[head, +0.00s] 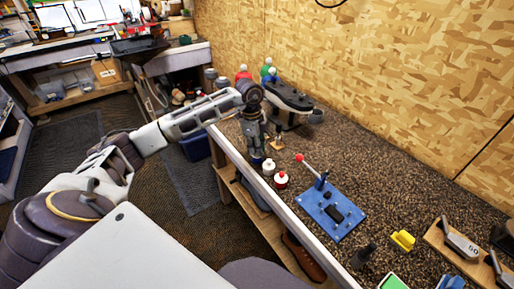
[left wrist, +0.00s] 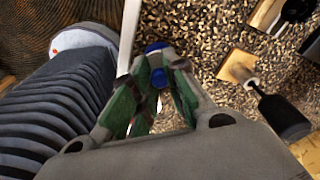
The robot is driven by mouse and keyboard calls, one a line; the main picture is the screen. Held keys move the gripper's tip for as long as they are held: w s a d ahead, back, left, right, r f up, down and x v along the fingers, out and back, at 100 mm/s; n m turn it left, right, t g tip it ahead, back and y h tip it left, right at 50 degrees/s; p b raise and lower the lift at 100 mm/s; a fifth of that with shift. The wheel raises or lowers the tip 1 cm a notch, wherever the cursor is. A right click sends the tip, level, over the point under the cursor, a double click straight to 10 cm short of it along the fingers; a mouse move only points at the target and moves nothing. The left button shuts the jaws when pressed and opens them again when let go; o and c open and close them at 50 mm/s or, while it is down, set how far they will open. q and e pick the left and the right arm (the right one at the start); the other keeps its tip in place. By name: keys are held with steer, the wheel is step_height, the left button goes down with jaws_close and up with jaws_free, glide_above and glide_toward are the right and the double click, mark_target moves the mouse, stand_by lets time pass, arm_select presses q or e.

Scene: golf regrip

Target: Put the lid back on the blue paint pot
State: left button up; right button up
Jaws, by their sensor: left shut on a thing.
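My left gripper (head: 257,157) points down over the near-left edge of the bench. In the left wrist view its green-padded fingers (left wrist: 157,82) are shut on a small blue piece, which appears to be the knob of the blue lid (left wrist: 156,47). A bit of blue (head: 258,161) shows below the fingertips in the head view. The blue pot's body cannot be made out under the gripper, so I cannot tell whether the lid touches it. A white-topped pot (head: 268,167) and a red-topped pot (head: 281,180) stand beside the gripper. My right gripper is not in view.
A blue plate with a red-knobbed lever (head: 334,212) lies nearer along the bench. A small wooden block (head: 276,143) sits just behind my gripper, with a dark machine (head: 288,97) beyond. A yellow block (head: 403,240) is at right. The speckled bench centre (head: 390,160) is clear.

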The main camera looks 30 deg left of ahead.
arm_select(q)
steer(key=o, duration=1.3)
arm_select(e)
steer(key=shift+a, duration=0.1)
arm_select(q)
steer(key=shift+r, duration=0.15)
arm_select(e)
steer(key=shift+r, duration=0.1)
